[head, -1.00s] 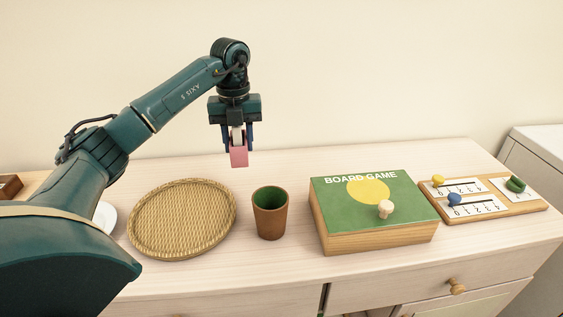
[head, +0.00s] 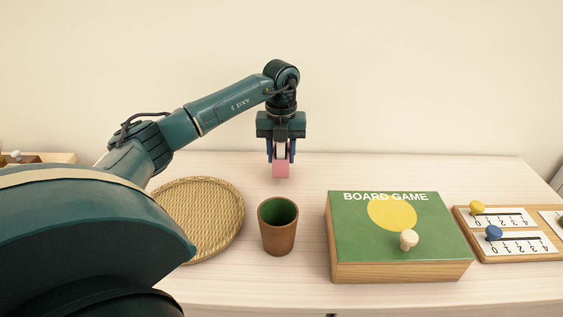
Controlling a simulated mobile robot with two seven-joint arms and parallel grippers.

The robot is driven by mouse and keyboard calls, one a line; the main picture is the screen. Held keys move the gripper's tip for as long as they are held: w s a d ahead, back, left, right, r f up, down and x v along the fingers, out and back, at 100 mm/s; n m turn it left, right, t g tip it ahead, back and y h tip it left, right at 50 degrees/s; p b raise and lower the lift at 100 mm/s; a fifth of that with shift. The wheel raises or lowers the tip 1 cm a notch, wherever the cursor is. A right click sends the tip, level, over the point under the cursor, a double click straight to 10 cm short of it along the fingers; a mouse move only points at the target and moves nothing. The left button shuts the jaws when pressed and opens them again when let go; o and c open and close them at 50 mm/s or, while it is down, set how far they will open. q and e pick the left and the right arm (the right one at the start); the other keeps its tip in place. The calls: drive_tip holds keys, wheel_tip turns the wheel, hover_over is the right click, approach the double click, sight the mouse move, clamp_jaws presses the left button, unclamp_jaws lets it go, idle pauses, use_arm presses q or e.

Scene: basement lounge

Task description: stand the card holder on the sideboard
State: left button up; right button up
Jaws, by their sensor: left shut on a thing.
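My left gripper (head: 281,160) is shut on a small pink block-like thing (head: 281,171) with a pale part between the fingers, which I take to be the card holder. It hangs upright below the fingers, behind the brown cup in the picture. Its lower end shows against the back part of the pale wooden sideboard (head: 370,172). I cannot tell whether it touches the top. The fingers hide its sides. My right gripper is not in view.
The brown cup (head: 278,239) with a green inside stands in front. A round woven tray (head: 215,222) lies left, partly behind my arm. A green board game box (head: 355,240) and a wooden scoring board (head: 464,222) are at the right. Bare top shows behind the box.

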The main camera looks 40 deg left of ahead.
use_arm(q)
drive_tip(key=shift+f, duration=1.35)
drive_tip(key=shift+f, duration=0.1)
drive_tip(key=o, duration=1)
wheel_tip(320, 180, up, 12)
drive_tip(key=shift+r, duration=0.15)
